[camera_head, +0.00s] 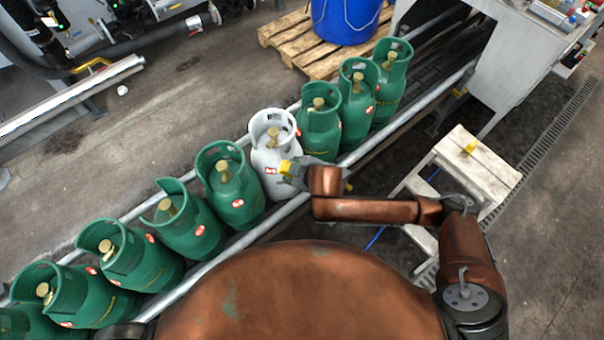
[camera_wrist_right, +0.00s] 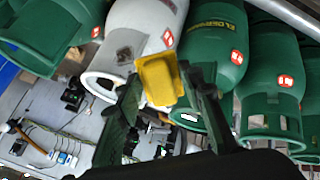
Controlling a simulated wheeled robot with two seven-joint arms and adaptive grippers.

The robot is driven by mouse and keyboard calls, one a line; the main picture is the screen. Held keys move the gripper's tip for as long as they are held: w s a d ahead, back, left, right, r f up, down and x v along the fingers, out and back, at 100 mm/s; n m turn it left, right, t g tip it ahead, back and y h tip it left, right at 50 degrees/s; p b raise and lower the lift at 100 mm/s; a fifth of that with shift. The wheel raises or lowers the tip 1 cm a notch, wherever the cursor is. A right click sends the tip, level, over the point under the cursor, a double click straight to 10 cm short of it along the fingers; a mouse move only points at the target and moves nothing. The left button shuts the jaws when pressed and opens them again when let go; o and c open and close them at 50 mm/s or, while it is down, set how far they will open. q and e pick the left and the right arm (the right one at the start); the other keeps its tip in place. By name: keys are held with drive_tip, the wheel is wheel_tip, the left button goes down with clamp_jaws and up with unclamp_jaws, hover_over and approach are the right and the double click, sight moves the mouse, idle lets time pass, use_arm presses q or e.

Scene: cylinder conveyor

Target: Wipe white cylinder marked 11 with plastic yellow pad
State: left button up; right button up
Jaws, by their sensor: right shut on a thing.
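The white cylinder (camera_head: 268,150) stands upright in the row of green ones on the conveyor. It has a brass valve, an open collar and a red-and-white label too small to read. It also shows in the right wrist view (camera_wrist_right: 128,42). My right gripper (camera_head: 292,169) is shut on the yellow pad (camera_head: 285,167), beside the white cylinder's right side near its label. In the right wrist view the pad (camera_wrist_right: 158,82) sits between the two fingers and overlaps the cylinder's edge. I cannot tell whether they touch. My left gripper is not in view.
Green cylinders (camera_head: 238,190) stand close on both sides of the white one, between the conveyor's rails. A blue bin (camera_head: 345,18) rests on a wooden pallet (camera_head: 285,32) behind.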

drive_tip(key=a+f+n+y, duration=0.1)
drive_tip(key=y, duration=0.1)
drive_tip(key=w+a+f+n+y+b, duration=0.1)
drive_tip(key=n+y, duration=0.1)
drive_tip(key=shift+a+f+n+t, duration=0.3)
drive_tip(key=shift+a+f+t, duration=0.05)
drive_tip(key=shift+f+t, duration=0.05)
drive_tip(key=f+y, duration=0.1)
drive_tip(key=w+n+y+b, duration=0.1)
drive_tip(key=y, duration=0.1)
drive_tip(key=shift+w+a+f, duration=0.15)
drive_tip(key=shift+f, duration=0.2)
drive_tip(key=m+t+b, duration=0.3)
drive_tip(key=t, duration=0.3)
approach(282, 154)
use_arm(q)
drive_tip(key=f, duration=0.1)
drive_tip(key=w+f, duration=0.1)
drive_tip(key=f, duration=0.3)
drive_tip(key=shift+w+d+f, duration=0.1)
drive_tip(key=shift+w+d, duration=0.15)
use_arm(e)
drive_tip(key=shift+t, duration=0.4)
drive_tip(key=x, duration=0.4)
drive_tip(key=shift+w+a+f, duration=0.2)
drive_tip(key=shift+a+f, duration=0.05)
drive_tip(key=shift+f, duration=0.05)
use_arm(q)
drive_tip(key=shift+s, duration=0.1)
